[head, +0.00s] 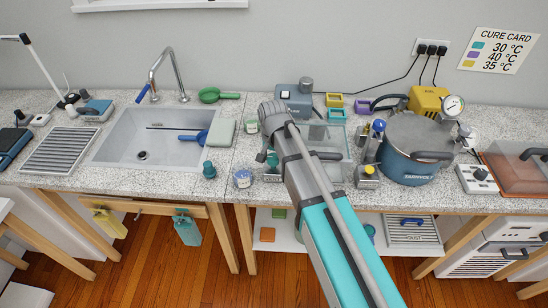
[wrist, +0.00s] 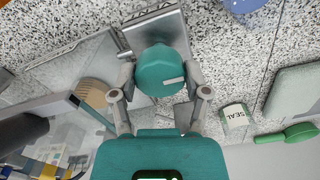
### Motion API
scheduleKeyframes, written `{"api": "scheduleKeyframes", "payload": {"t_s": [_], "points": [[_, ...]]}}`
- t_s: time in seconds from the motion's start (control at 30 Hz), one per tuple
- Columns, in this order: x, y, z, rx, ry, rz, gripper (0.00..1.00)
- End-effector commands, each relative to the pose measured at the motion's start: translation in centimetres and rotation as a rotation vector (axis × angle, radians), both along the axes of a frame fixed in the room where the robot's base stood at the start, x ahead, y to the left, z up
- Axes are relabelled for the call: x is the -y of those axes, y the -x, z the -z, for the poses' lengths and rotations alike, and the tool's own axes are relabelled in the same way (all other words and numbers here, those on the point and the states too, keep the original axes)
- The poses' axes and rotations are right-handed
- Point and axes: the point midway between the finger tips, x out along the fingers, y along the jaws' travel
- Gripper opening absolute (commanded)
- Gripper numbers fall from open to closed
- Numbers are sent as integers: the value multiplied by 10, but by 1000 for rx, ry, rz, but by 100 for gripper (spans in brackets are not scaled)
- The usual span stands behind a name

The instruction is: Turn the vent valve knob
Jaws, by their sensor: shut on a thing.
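The teal faceted knob (wrist: 158,66) shows in the wrist view with a short pale mark on its face, toward the right. It sits beside a grey metal plate or block (wrist: 155,35). My gripper (wrist: 160,78) has one finger on each side of the knob and is shut on it. In the head view my arm reaches over the counter near the clear box (head: 335,142). There the arm hides much of the knob area, and I cannot make out the fingers.
A small jar marked SEAL (wrist: 236,117) and a green scoop (wrist: 288,134) lie to the right in the wrist view. The blue pressure pot (head: 408,150) stands right of my arm.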

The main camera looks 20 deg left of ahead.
Motion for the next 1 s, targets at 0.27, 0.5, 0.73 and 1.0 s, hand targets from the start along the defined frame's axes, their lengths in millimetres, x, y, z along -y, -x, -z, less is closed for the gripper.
{"api": "scheduleKeyframes", "payload": {"t_s": [0.27, 0.5, 0.73, 1.0], "points": [[-1, -3, 0, 6, -1, 2, 68], [0, -1, 0, 2, -1, 0, 95], [0, -1, 0, 1, 0, -1, 95], [0, 0, 0, 1, 0, -1, 95]]}}
